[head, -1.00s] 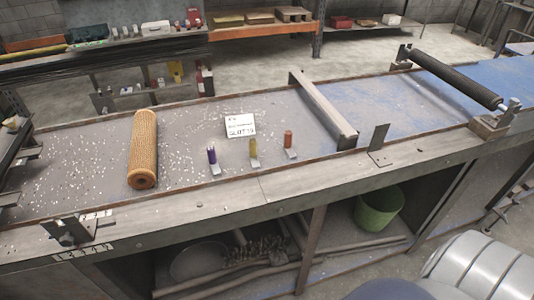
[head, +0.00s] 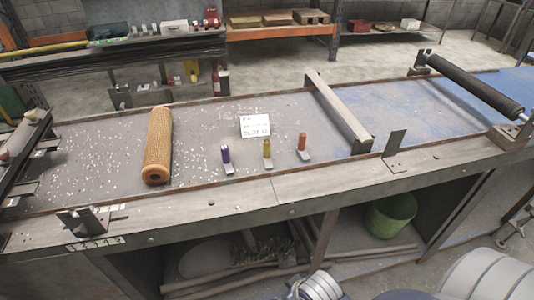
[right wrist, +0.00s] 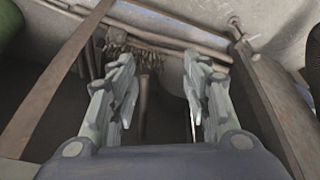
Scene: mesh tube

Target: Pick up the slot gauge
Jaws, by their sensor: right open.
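I cannot tell for certain which is the slot gauge. A white card (head: 255,126) with dark lettering too small to read stands behind them. A tan mesh tube (head: 157,145) lies to their left. My right gripper (right wrist: 160,75) is open and empty in the right wrist view, with the clutter under the bench beyond it. It is well away from the small pieces. My left gripper is not in view.
The bench (head: 210,110) has a raised front rail (head: 240,191) and a crossbar (head: 337,110) right of the pieces. An upright bracket (head: 395,146) stands on the rail. A dark roller (head: 470,85) is at the right. A green bin (head: 390,216) sits below the bench.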

